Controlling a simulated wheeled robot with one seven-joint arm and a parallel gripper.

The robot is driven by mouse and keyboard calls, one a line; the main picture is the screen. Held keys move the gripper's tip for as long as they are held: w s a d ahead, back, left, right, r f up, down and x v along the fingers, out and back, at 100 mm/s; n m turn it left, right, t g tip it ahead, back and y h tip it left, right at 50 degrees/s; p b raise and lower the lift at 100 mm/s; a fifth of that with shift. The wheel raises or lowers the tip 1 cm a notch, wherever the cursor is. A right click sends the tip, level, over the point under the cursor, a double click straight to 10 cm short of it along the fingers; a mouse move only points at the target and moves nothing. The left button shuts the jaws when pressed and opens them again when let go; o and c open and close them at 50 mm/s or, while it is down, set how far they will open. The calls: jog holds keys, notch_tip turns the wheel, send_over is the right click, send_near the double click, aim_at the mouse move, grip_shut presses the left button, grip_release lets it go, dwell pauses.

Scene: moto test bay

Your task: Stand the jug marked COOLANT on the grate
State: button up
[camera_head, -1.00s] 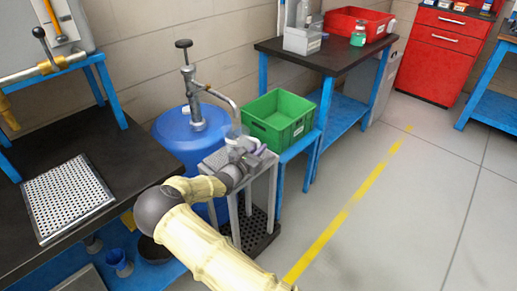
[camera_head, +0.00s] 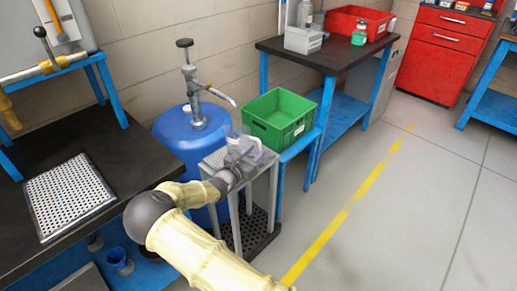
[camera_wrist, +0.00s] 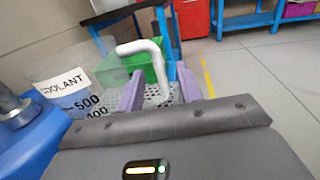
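The clear jug marked COOLANT (camera_wrist: 78,98) is at the left in the wrist view, with a white label and volume marks. In the head view the jug (camera_head: 236,137) is small and partly hidden by my gripper, over the perforated top of a grey stand (camera_head: 213,160). Its white bent handle (camera_wrist: 158,62) reaches between my purple fingers. My gripper (camera_wrist: 160,92) is open, with gaps beside the handle; it also shows in the head view (camera_head: 256,156). A perforated metal grate (camera_head: 68,196) lies on the dark bench at the left, bare.
A blue drum (camera_head: 188,142) with a pump and spout stands behind the stand. A green crate (camera_head: 283,133) is on a low blue table to the right. A dark-topped table (camera_head: 330,55) holds a red bin (camera_head: 357,22). The floor at right is clear.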

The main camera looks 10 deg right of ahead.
jog(key=p+v, duration=0.1)
jog(key=v, duration=1.3)
jog(key=shift+a, duration=0.15)
jog(key=shift+s, duration=0.1)
jog(key=s+d+m+g+y, duration=0.8)
jog(key=s+d+m+g, duration=0.55)
jog(key=s+m, duration=0.35)
jog(key=s+r+m+t+y, duration=0.3)
jog(key=s+r+m+y, duration=0.2)
jog(key=r+m, duration=0.4)
notch_tip(320, 180, up, 20)
jog(key=m+p, duration=0.1)
jog(key=p, duration=1.9)
jog(key=shift+s, duration=0.25)
